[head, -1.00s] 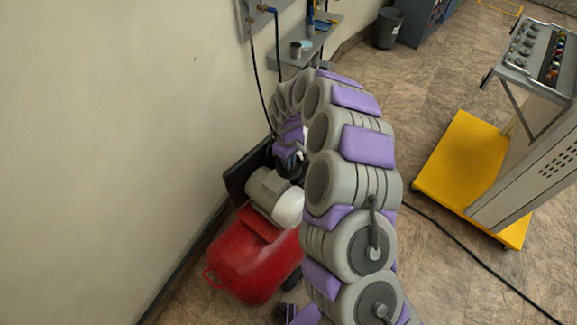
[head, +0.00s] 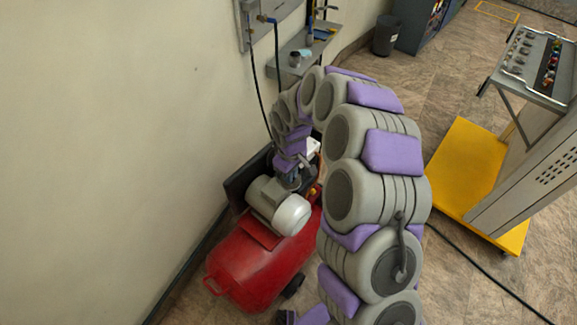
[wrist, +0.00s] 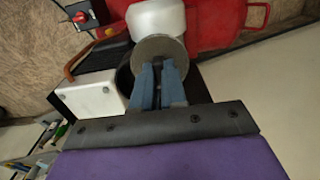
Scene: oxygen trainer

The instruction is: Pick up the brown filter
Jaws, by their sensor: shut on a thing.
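In the wrist view, the blue fingers of my gripper (wrist: 158,84) are close together on a round, dull grey-brown disc, which I take to be the brown filter (wrist: 160,47). The fingers hide part of its lower edge. Behind it are the white motor housing (wrist: 157,17) and the red tank (wrist: 216,20) of a compressor. I cannot tell whether the filter is clear of the compressor. In the head view, my gripper (head: 292,178) is small and dark, just above the compressor's grey motor (head: 277,203). The filter cannot be made out there.
The red compressor tank (head: 253,266) stands by the wall. A wall shelf (head: 307,57) with small items and hanging hoses is behind it. A yellow-based trolley (head: 473,185) stands at the right, with a cable (head: 480,270) on the floor. Floor between shelf and trolley is open.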

